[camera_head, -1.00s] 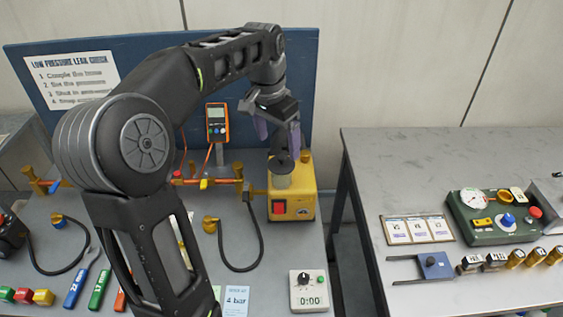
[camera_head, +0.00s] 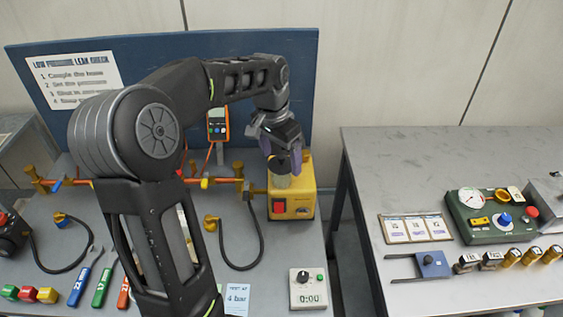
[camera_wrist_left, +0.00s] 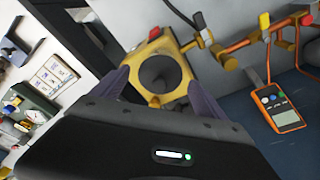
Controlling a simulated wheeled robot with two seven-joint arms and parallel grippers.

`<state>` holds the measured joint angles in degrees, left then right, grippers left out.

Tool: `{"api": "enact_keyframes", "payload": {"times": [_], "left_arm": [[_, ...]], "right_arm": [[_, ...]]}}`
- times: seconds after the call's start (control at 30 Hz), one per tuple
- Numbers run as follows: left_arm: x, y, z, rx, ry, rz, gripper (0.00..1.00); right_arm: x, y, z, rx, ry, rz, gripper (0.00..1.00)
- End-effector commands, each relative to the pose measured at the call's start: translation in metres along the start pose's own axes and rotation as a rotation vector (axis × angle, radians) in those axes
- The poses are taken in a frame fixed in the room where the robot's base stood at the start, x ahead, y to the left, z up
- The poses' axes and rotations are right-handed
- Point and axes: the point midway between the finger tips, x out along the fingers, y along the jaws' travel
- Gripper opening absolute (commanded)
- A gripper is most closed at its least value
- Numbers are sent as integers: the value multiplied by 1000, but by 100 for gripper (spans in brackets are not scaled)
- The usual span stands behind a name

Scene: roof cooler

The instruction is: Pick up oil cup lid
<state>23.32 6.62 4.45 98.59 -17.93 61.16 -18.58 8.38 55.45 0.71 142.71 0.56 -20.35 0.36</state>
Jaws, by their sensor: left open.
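The dark round oil cup lid (camera_head: 280,166) sits on top of the pale oil cup (camera_head: 281,181) on the yellow pump (camera_head: 301,186). My left gripper (camera_head: 282,154) is over the pump, pointing down, with its purple fingers open around the lid. In the left wrist view the lid (camera_wrist_left: 160,76) lies between the fingertips, with gaps visible on both sides. I cannot tell whether the fingers are low enough to be level with it. Part of the lid is hidden by the gripper in the head view. My right gripper is not in view.
A brass and orange pipe (camera_head: 214,182) and an orange meter (camera_head: 217,124) stand left of the pump. A blue board (camera_head: 180,65) rises behind. A black hose (camera_head: 261,240) and a timer (camera_head: 308,290) lie in front. A second table (camera_head: 380,165) stands right, across a gap.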

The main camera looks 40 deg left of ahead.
Motion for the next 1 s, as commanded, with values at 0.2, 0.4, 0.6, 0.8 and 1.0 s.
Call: {"api": "enact_keyframes", "payload": {"times": [0.2,0.4,0.6,0.8,1.0], "left_arm": [[0,0,0,0,0,0,84],[0,0,0,0,0,0,84],[0,0,0,0,0,0,68],[0,0,0,0,0,0,51],[0,0,0,0,0,0,35]], "right_arm": [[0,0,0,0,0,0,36],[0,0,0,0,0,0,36],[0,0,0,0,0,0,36],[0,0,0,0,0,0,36],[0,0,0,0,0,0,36]]}}
